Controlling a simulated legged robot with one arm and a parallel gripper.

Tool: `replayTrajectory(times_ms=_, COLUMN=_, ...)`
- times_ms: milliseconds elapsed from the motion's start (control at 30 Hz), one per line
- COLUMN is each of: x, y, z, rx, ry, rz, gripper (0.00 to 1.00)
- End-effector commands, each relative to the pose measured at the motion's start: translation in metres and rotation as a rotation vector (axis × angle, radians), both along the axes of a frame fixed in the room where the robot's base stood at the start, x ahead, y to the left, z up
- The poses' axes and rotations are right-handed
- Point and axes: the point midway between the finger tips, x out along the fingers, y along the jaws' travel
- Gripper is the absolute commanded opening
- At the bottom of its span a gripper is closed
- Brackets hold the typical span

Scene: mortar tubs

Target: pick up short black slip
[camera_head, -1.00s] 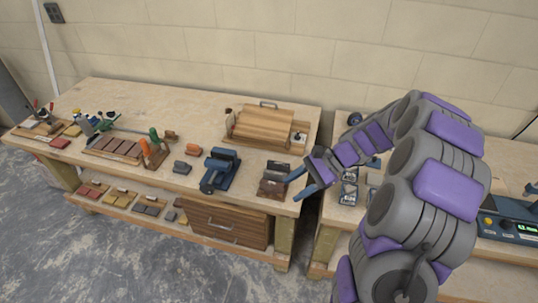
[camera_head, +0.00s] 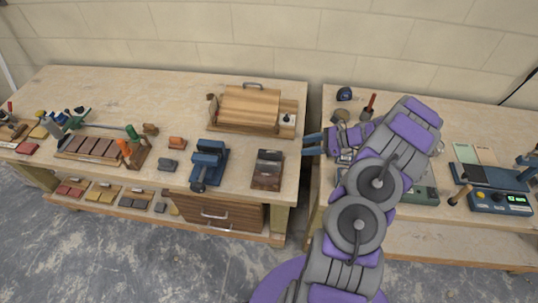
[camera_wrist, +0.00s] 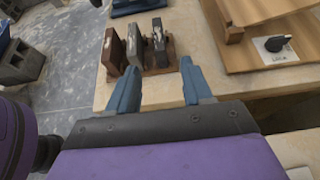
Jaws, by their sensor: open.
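A small wooden rack (camera_head: 266,184) stands near the front right edge of the left bench. In the wrist view the open fingers (camera_wrist: 158,74) are apart from the slips.
A blue vise (camera_head: 209,164) stands left of the rack. A wooden box with a slatted top (camera_head: 250,105) lies behind it. A gap separates the two benches. The right bench carries a blue device with a display (camera_head: 500,200).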

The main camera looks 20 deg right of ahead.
Motion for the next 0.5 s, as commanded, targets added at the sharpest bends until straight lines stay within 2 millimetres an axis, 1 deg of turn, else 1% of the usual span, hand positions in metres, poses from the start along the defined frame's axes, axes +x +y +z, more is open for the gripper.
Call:
replayTrajectory(times_ms=33, x=0.005, y=0.009, z=-0.007, rx=0.003, ry=0.003, rz=0.002, gripper=0.50)
replayTrajectory(times_ms=200, x=0.022, y=0.034, z=-0.022, rx=0.005, ry=0.002, rz=0.006, gripper=0.50)
replayTrajectory(times_ms=400, x=0.039, y=0.056, z=-0.035, rx=0.001, ry=-0.001, rz=0.002, gripper=0.50)
replayTrajectory(times_ms=500, x=0.043, y=0.063, z=-0.038, rx=0.002, ry=0.001, rz=0.003, gripper=0.50)
